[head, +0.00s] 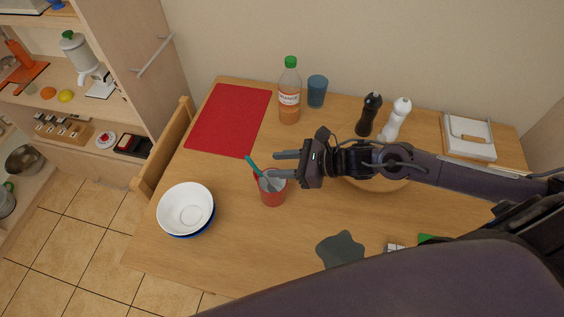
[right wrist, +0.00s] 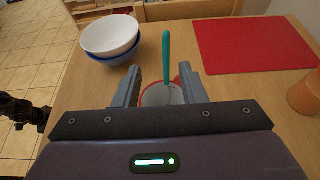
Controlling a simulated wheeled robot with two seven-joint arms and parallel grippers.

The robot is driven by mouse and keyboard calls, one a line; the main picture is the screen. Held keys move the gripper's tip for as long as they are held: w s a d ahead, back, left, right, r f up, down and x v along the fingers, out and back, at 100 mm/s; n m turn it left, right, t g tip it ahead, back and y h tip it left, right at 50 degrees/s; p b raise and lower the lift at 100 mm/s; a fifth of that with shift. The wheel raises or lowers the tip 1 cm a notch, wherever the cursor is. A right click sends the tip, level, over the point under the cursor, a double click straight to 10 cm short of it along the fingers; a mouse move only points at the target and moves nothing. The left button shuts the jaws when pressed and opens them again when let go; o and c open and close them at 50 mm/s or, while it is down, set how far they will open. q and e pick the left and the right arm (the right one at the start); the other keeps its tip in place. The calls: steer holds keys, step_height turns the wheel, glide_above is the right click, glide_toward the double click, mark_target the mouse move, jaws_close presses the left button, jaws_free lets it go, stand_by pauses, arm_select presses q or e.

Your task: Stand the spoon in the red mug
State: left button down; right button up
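The red mug (head: 272,197) stands upright on the table, with a pale inside. The spoon (head: 256,168) has a teal handle; it stands in the mug, its handle sticking up over the rim and leaning to the left. My right gripper (head: 275,163) is open and empty, close beside the mug at its upper right. In the right wrist view the spoon handle (right wrist: 166,52) rises upright beyond the open fingers (right wrist: 158,85), and the mug (right wrist: 160,94) shows between them, partly hidden by the gripper. The spoon's lower end is hidden in the mug. My left gripper is not seen.
White and blue bowls (head: 185,209) are stacked left of the mug. A red placemat (head: 229,120), a bottle (head: 289,92), a blue cup (head: 317,91) and two mills (head: 369,115) stand farther back. A wooden bowl (head: 380,185) is under my right arm. A grey cloth-like piece (head: 341,248) lies in front.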

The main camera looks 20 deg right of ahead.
steer(key=v, duration=0.7)
steer(key=shift+s+d+b, duration=0.2)
steer(key=shift+d+b, duration=0.05)
steer(key=shift+b, duration=0.05)
steer(key=shift+r, duration=0.1)
stand_by(0.8)
